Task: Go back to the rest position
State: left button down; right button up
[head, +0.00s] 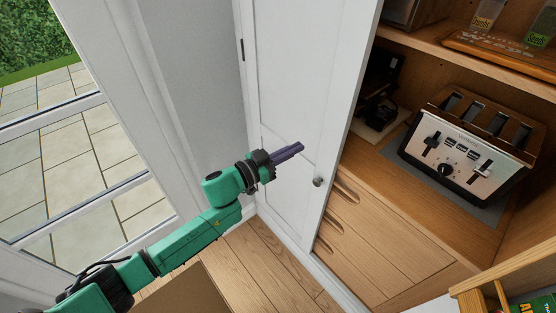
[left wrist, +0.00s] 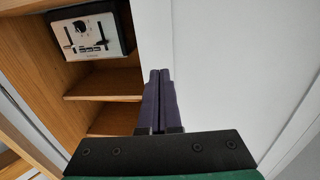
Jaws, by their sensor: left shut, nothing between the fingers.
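My left gripper (head: 289,153) is at the end of my green arm in the head view, in front of the white cabinet door (head: 288,70). Its purple fingers are shut together with nothing between them; they also show at the middle of the left wrist view (left wrist: 159,80). The round door knob (head: 319,182) is to the right of and below the fingertips, apart from them. The door stands open, with the wooden shelves showing to its right. My right gripper is not in view.
A toaster (head: 467,142) stands on the wooden shelf (head: 425,195) at right; it also shows in the left wrist view (left wrist: 90,32). Drawers (head: 375,250) are below it. A window (head: 75,170) is at left. Wooden floor (head: 265,265) shows below the door.

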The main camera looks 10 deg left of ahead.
pick_arm(q)
jog(key=s+a+f+n+y, duration=0.2)
jog(key=a+f+y, duration=0.2)
jog(key=a+f, duration=0.45)
jog(key=s+a+f+n+g+y, duration=0.1)
jog(key=s+a+f+n+y, duration=0.3)
jog(key=f, duration=0.8)
jog(key=w+a+f+y, duration=0.1)
jog(key=a+f+y, duration=0.2)
jog(key=a+f, duration=0.6)
jog(key=s+a+f+n+g+y, duration=0.1)
jog(key=s+a+f+g, duration=0.1)
jog(key=s+f, duration=0.65)
jog(key=s+a+f+g+y, duration=0.1)
jog(key=s+a+f+g, duration=0.15)
jog(key=s+f, duration=0.6)
jog(key=s+d+f+g, duration=0.1)
jog(key=s+f+g, duration=0.1)
jog(key=s, duration=0.8)
jog(key=s+f+g, duration=0.3)
jog(key=s+f, duration=0.1)
jog(key=s, duration=0.7)
jog(key=shift+s+d+f+y+b, duration=0.3)
jog(key=shift+d+f, duration=0.05)
jog(key=shift+w, duration=0.1)
